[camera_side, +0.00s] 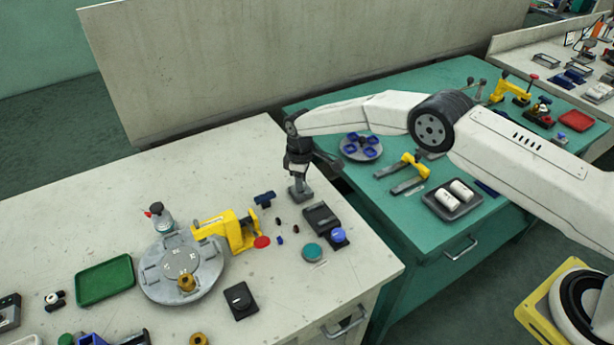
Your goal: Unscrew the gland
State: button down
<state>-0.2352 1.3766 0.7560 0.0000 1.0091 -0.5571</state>
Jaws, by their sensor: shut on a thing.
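My gripper (300,190) points down near the back right edge of the white bench. It is shut on a small grey piece at its fingertips, too small to identify from here. A brass fitting (186,283) stands on the front of a round grey indexing plate (153,286), well to the left of my gripper. A second brass fitting (198,339) shows at the bottom edge of the picture. I cannot tell for sure which piece is the gland.
A yellow clamp fixture (236,233) with a red knob stands beside the plate. A green tray (104,280) lies at left. A dark block (240,300), a teal disc (313,252) and a dark fixture with a blue knob (338,236) sit at right. A green bench stands behind.

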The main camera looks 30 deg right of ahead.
jog(key=c, duration=0.7)
grip_release()
jog(key=shift+o, duration=0.2)
jog(key=shift+r, duration=0.15)
jog(key=shift+r, duration=2.15)
